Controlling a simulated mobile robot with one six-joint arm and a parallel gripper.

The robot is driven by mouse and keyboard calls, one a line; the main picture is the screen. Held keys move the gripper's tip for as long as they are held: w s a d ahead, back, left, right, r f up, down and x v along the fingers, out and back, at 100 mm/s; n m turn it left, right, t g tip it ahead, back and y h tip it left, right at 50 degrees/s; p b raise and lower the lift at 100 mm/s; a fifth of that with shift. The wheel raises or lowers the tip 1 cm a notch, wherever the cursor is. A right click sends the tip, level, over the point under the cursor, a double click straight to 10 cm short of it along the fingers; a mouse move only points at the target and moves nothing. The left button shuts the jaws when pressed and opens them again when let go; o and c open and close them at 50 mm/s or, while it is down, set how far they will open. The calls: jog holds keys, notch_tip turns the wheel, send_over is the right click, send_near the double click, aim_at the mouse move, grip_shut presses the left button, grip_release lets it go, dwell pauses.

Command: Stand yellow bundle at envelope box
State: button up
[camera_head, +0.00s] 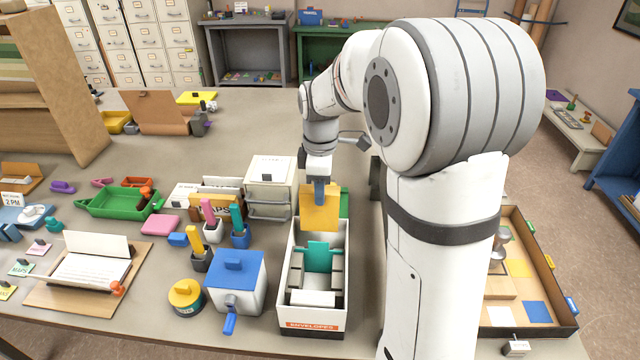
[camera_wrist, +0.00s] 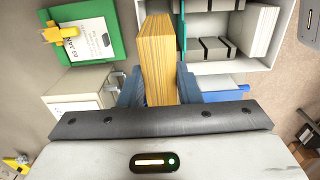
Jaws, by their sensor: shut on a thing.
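The yellow bundle (camera_head: 320,212) hangs upright in my gripper (camera_head: 320,188), at the back end of the envelope box. In the wrist view the blue fingers of my gripper (camera_wrist: 158,88) are shut on both sides of the yellow bundle (camera_wrist: 158,55). The envelope box (camera_head: 340,295) is a long white open box with an "ENVELOPES" label on its front. It holds a teal divider (camera_head: 319,258), grey-banded stacks and white envelopes. The box also shows in the wrist view (camera_wrist: 285,45). Whether the bundle's lower edge touches anything is hidden.
A small white drawer cabinet (camera_head: 270,185) stands left of the box's back end. A green tray (camera_wrist: 85,35) lies behind the box. A blue-white sharpener-like device (camera_head: 237,280) stands close to the box's left. A wooden tray (camera_head: 560,300) is at the right.

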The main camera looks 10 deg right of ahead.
aim_at(320, 216)
jog(key=shift+f+b, duration=2.95)
jog(key=shift+f, duration=1.6)
jog(key=o, duration=1.2)
jog(key=shift+c, duration=1)
jog(key=shift+r, duration=0.1)
notch_tip(320, 216, up, 7)
jog(key=p, duration=0.5)
